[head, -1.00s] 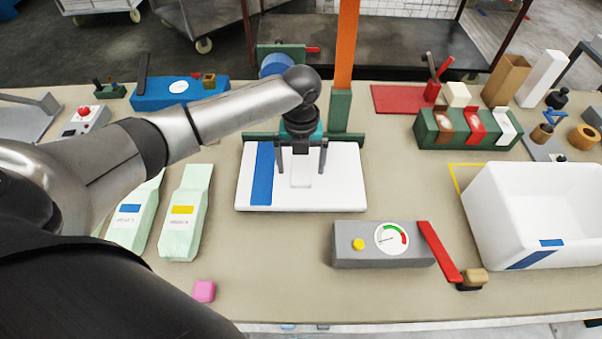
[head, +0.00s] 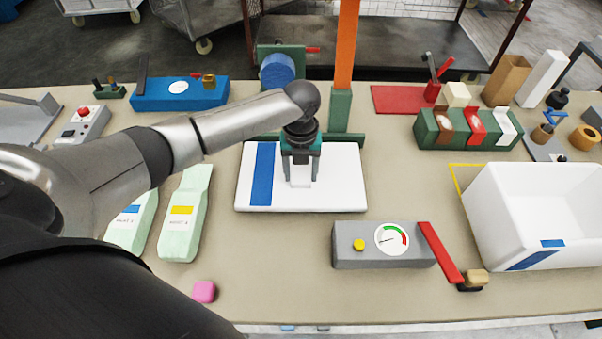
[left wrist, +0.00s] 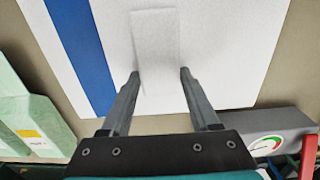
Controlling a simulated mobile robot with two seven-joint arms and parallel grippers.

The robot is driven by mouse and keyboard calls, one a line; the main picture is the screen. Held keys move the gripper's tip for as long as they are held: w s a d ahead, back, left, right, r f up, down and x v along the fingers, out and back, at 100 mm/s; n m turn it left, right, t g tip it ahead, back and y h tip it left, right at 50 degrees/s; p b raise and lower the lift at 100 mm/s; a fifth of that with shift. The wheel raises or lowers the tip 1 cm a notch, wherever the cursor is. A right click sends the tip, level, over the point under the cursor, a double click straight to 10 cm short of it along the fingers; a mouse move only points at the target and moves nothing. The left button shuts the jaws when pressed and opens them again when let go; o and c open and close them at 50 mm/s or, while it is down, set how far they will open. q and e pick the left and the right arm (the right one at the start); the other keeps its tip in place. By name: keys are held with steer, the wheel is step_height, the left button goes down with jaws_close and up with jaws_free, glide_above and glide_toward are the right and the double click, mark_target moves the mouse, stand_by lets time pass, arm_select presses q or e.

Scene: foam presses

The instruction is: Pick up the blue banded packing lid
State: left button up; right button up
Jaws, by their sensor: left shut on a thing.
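The packing lid (head: 340,190) is a flat white slab with a blue band (head: 263,175) near its left side. It lies on the table in the middle of the head view, below the orange post. A raised white grip block (head: 300,177) stands on its top. My left gripper (head: 300,180) is over the lid with its fingers on either side of this block, shut on it. The left wrist view also shows the block (left wrist: 156,50) between the fingers and the blue band on the left. My right gripper is not in view.
A grey gauge box (head: 375,255) with a red lever stands in front of the lid. A white bin (head: 500,225) with a blue mark is at the right. Pale green bags (head: 184,225) lie at the left, and a pink block (head: 204,291) is near the front edge.

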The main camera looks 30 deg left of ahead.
arm_select(q)
steer(key=c, duration=0.5)
